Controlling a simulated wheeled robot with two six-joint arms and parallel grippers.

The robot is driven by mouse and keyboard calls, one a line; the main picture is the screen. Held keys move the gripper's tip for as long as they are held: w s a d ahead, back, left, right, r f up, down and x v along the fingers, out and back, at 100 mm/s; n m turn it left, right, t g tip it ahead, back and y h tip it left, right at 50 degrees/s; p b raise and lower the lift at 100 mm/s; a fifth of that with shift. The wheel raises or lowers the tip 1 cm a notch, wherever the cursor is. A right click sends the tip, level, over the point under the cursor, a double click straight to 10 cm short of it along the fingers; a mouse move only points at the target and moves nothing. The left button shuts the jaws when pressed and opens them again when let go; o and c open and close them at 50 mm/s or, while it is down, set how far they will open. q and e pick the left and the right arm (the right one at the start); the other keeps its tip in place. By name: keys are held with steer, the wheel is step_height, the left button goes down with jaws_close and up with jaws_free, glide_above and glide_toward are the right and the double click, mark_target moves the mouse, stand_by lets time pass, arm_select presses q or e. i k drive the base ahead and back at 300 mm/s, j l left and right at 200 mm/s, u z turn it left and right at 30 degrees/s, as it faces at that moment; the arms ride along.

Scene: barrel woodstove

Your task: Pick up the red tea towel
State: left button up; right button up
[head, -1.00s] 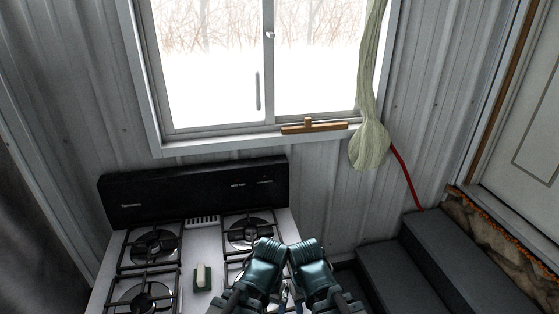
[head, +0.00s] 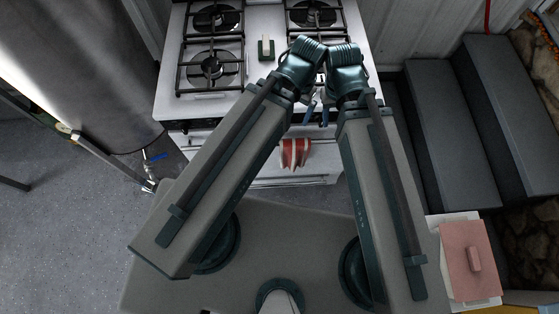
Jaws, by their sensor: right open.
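The red tea towel (head: 296,152), with pale stripes, hangs at the front of the white stove (head: 240,105), near the oven's bar. Only part of it shows between my two arms. My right gripper (head: 325,114) points down in front of the stove, above and a little right of the towel, open and apart from it. My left gripper (head: 310,110) is beside it, mostly hidden behind its own wrist, so its jaws cannot be made out. Neither gripper appears to touch the towel.
A sponge-like block (head: 266,47) lies on the stove top between the burners. Dark steps (head: 450,125) rise at the right. A pink-covered item (head: 468,260) lies at the lower right. A large grey cylinder (head: 85,70) stands at the left, with open floor below it.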

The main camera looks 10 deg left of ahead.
mark_target(293, 153)
steer(key=k+j, duration=0.2)
steer(key=z, duration=0.45)
steer(key=k+j+z, duration=0.1)
steer(key=z, duration=0.4)
steer(key=k+j+z, duration=0.15)
steer(key=z, duration=0.35)
steer(key=k+j+z, duration=0.15)
steer(key=z, duration=0.35)
steer(key=k+l+z, duration=0.1)
steer(key=k+z, duration=0.3)
steer(key=k, duration=0.6)
